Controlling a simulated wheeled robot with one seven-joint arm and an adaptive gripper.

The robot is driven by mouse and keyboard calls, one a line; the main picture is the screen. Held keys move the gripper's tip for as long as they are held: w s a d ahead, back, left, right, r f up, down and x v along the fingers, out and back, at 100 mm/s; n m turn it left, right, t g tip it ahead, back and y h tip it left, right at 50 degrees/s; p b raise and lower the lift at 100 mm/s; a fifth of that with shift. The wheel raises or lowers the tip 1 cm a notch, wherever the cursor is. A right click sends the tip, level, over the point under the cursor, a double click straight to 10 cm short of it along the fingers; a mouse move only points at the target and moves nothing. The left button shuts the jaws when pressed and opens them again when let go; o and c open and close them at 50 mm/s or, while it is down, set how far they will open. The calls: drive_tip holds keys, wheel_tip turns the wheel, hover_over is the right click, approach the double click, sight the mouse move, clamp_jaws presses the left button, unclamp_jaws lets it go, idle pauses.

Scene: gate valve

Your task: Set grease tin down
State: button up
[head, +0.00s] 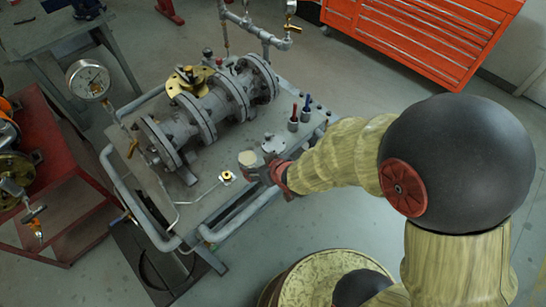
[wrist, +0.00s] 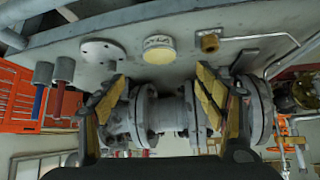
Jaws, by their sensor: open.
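The grease tin, a small round tin with a cream-yellow top (head: 248,158), stands on the grey bench plate (head: 212,187) near its front right part. In the wrist view the tin (wrist: 159,55) is seen centred between the fingertips and a little beyond them. My gripper (head: 264,172) is low over the plate, right beside the tin. In the wrist view its two yellow-faced fingers (wrist: 160,76) are wide apart with no object between them. The tin looks upright; its underside is hidden.
A flanged grey valve body (head: 205,108) lies along the plate behind the tin. A round grey disc with holes (head: 273,144) is close by, and red and blue handled tools (head: 298,119) stand in holders. A brass fitting (head: 227,177) with thin tubing sits left of the tin.

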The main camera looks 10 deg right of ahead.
drive_tip(key=s+d+r+m+h, duration=0.1)
drive_tip(key=s+d+r+h, duration=0.1)
drive_tip(key=d+r, duration=0.45)
drive_tip(key=s+d+r+m+h, duration=0.15)
drive_tip(key=d+r, duration=0.25)
drive_tip(key=r, duration=0.5)
drive_tip(key=s+d+r+m+g, duration=0.1)
drive_tip(key=s+d+r, duration=0.1)
drive_tip(key=s+r, duration=0.3)
drive_tip(key=s+d+r+m+g, duration=0.1)
drive_tip(key=s+r, duration=0.4)
drive_tip(key=s, duration=0.5)
drive_tip(key=shift+d+r+g, duration=0.2)
drive_tip(key=shift+d+g, duration=0.1)
drive_tip(key=shift+d, duration=0.1)
